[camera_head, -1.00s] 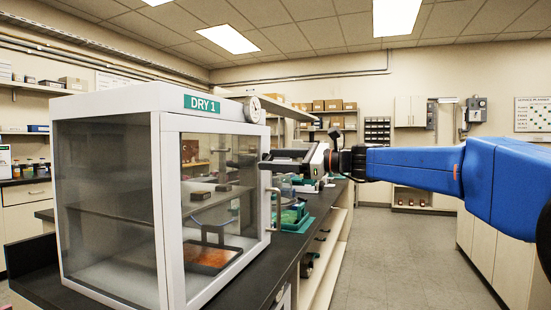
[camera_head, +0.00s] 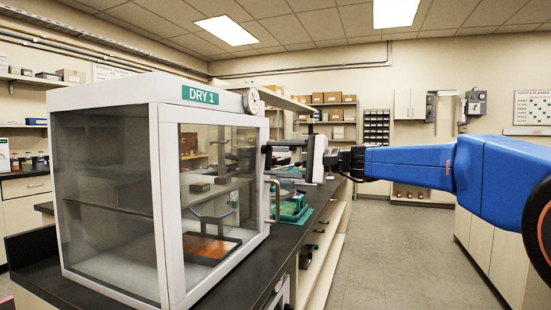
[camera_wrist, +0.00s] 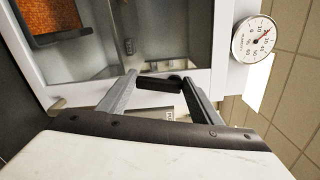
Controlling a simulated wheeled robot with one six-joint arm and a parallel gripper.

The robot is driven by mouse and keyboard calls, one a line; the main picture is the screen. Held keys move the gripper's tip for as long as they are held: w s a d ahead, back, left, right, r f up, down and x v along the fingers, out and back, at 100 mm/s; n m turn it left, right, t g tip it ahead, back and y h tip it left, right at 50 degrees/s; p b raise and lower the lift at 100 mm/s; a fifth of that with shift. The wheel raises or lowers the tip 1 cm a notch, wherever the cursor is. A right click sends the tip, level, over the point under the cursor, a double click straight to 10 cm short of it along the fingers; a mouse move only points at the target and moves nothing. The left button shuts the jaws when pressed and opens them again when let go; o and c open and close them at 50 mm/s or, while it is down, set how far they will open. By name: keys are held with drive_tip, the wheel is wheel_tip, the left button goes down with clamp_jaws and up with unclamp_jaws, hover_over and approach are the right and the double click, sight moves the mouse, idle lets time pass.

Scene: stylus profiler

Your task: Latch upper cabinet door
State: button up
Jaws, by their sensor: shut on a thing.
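The dry cabinet (camera_head: 110,91), labelled DRY 1, stands on the black bench. Its glass-paned door (camera_head: 172,215) looks shut against the frame. A bar-shaped door handle (camera_head: 275,200) is on the door's right side. My gripper (camera_head: 272,156) is at the door's right edge, above this handle. The latch's mounting is mostly hidden. The cabinet's front frame (camera_wrist: 78,60) shows behind the fingers.
A round dial gauge (camera_head: 251,100) sits at the cabinet's top right corner and also shows in the wrist view (camera_wrist: 254,39). A tray with an orange-brown plate (camera_head: 208,248) lies inside the cabinet. Green items (camera_head: 293,208) stand on the bench behind. The aisle floor (camera_head: 375,250) is clear.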

drive_tip(key=shift+w+d+f+n, duration=0.1)
drive_tip(key=shift+w+n, duration=0.05)
drive_tip(key=shift+n, duration=0.6)
drive_tip(key=shift+w+f+n, duration=0.1)
drive_tip(key=shift+w+n, duration=0.05)
drive_tip(key=shift+n, duration=0.6)
drive_tip(key=o, duration=1.1)
drive_tip(key=shift+c, duration=0.2)
drive_tip(key=v, duration=1.7)
drive_tip(key=shift+d, duration=0.2)
